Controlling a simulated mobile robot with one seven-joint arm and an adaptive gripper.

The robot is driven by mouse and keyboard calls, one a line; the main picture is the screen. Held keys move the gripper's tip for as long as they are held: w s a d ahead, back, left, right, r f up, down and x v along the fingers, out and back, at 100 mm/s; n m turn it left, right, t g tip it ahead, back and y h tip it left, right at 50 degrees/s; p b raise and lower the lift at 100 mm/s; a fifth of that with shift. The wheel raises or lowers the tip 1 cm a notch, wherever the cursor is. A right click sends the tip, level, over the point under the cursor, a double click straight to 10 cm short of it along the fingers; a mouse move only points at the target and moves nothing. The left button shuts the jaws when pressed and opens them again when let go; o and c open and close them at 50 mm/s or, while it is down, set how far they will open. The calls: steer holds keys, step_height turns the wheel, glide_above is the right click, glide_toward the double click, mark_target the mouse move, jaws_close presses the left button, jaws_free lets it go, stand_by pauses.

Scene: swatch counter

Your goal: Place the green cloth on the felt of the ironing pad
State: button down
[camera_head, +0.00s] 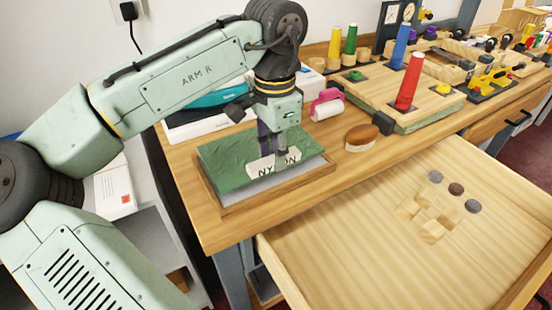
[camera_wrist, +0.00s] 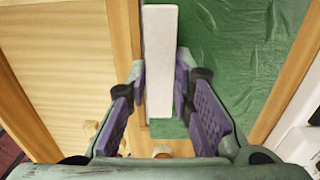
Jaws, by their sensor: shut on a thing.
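The green cloth (camera_head: 230,146) lies spread and slightly wrinkled over a grey felt pad (camera_head: 243,196) in a low wooden frame (camera_head: 280,194). A strip of grey shows along the front edge. The cloth also shows in the wrist view (camera_wrist: 240,50). My gripper (camera_head: 273,156) points down over the front part of the cloth. It is shut on a white block (camera_head: 262,167) with dark letters, partly hidden by a finger. In the wrist view the white block (camera_wrist: 161,55) sits between my purple-padded fingers (camera_wrist: 161,85). Whether the block touches the cloth is unclear.
A wooden board with coloured cones (camera_head: 409,82) is farther right. An open drawer (camera_head: 370,240) juts out in front.

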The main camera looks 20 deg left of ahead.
steer(key=shift+d+f, duration=0.1)
steer(key=shift+f, duration=1.25)
steer(key=shift+f, duration=0.1)
steer(key=c, duration=1.4)
jaws_free()
step_height(320, 180, up, 12)
steer(key=shift+r, duration=0.1)
